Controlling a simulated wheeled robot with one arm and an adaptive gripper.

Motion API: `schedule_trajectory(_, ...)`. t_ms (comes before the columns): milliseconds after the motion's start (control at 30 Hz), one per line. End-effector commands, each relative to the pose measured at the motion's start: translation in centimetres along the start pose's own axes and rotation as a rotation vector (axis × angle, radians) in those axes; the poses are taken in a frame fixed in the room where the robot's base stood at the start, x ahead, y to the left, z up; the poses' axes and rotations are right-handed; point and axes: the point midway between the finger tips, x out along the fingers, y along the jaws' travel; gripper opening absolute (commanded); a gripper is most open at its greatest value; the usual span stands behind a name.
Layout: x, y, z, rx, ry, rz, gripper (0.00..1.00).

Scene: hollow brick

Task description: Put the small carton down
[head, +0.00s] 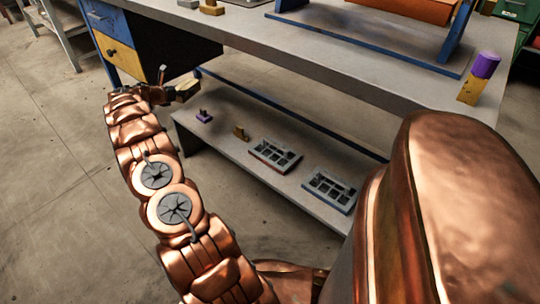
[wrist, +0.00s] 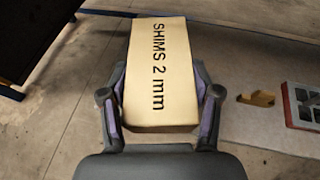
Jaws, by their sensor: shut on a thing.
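The small carton (wrist: 160,62) is a beige box printed "SHIMS 2 mm" in the wrist view. My gripper (wrist: 160,105) is shut on it, with one finger on each side of its near end. In the head view the carton (head: 187,90) shows small at the end of my arm, and my gripper (head: 172,92) is partly hidden. The carton is beside the left end of the bench's lower shelf (head: 225,150). I cannot tell its exact height above the shelf.
A purple-based piece (head: 203,116), a yellow bracket (head: 240,133) and two grey compartment trays (head: 275,155) (head: 330,188) stand on the lower shelf. The bench top (head: 330,55) overhangs it. A blue-and-yellow drawer unit (head: 117,52) stands behind my gripper. Bare shelf lies between the pieces.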

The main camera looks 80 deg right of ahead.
Motion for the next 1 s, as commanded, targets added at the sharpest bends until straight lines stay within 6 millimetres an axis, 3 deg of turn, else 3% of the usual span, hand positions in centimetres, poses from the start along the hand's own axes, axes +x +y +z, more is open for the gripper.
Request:
schedule_trajectory(33, 2.1, -1.6, -1.5, 0.017, -0.001, -0.037, 0.11)
schedule_trajectory(200, 6.5, -6.7, -3.4, 0.066, -0.003, -0.149, 0.11)
schedule_trajectory(400, 9.0, -10.2, -4.4, 0.096, -0.002, -0.225, 0.11)
schedule_trajectory(567, 9.7, -10.9, -5.2, 0.102, -0.002, -0.239, 0.11)
schedule_trajectory(833, 11.4, -10.9, -9.2, 0.101, -0.002, -0.239, 0.11)
schedule_trajectory(1000, 11.9, -10.9, -10.5, 0.100, -0.001, -0.238, 0.11)
